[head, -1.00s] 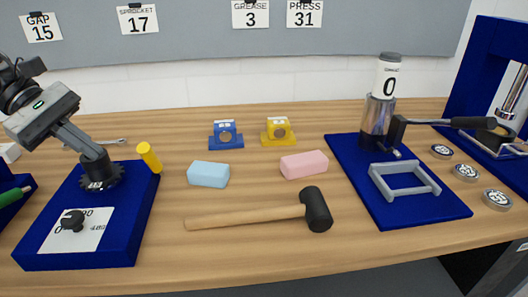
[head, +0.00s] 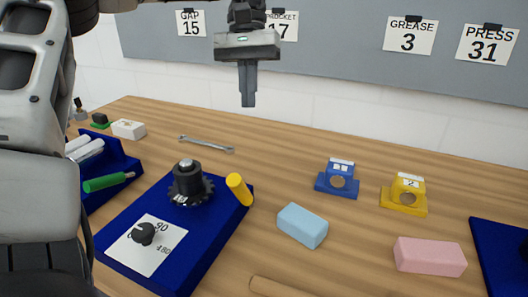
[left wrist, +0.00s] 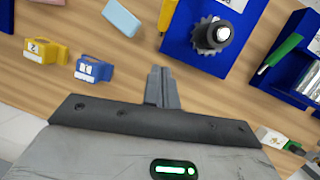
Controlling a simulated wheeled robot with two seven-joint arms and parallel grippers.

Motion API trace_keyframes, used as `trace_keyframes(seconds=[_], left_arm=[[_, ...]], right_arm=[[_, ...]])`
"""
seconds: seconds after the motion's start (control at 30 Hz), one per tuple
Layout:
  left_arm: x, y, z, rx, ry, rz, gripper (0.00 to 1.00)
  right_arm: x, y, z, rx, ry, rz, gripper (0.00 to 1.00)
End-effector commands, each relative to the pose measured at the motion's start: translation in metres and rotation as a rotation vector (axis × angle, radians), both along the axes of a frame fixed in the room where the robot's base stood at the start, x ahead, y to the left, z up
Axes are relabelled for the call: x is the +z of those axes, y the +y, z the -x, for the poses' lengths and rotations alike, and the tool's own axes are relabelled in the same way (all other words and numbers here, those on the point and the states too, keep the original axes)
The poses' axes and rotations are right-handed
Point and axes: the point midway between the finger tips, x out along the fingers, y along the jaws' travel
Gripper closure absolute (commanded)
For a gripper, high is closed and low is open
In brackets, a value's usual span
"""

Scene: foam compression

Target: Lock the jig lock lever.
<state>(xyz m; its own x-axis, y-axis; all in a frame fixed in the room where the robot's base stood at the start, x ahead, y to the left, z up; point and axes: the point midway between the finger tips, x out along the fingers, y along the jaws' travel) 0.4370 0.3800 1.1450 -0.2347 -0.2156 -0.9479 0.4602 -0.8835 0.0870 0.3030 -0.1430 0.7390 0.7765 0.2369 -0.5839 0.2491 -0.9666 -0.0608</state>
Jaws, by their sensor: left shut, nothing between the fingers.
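The blue jig base (head: 190,247) lies at the left front of the table in the head view. It carries a dark toothed sprocket (head: 180,197) with a black hub on top, and a white dial plate (head: 140,262) with a black knob (head: 143,233). A tilted yellow cylinder (head: 239,189) is at its right edge; it may be the lock lever, and it shows in the left wrist view (left wrist: 167,14). My left gripper (head: 248,104) is shut and empty, fingers down, raised behind the jig and apart from it. My right gripper is not in view.
A blue tray (head: 128,164) with a green-handled tool is left of the jig. A wrench (head: 206,144) lies behind it. A light blue block (head: 302,226), pink block (head: 430,256), blue fixture (head: 338,179) and yellow fixture (head: 405,194) are to the right.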

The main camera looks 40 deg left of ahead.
Motion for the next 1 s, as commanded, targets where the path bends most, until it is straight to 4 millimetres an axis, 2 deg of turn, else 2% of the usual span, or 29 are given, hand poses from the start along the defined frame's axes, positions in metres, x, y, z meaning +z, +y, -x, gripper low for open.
trace_keyframes(seconds=[0.27,0.43,0.57,0.9,1.0], left_arm=[[0.0,0.0,0.0,0.001,0.0,0.002,1.0],[-0.01,-0.002,0.003,0.001,0.003,0.002,1.0],[-0.029,-0.006,0.008,0.0,0.004,0.003,1.0],[-0.097,-0.022,0.025,0.001,0.005,0.003,1.0],[-0.101,-0.03,0.037,0.0,0.0,0.005,1.0]], right_arm=[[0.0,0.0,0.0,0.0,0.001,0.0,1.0],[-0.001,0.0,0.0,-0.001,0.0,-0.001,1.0],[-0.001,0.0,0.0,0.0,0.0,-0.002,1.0],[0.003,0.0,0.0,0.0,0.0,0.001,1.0],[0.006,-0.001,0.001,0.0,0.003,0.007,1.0]])
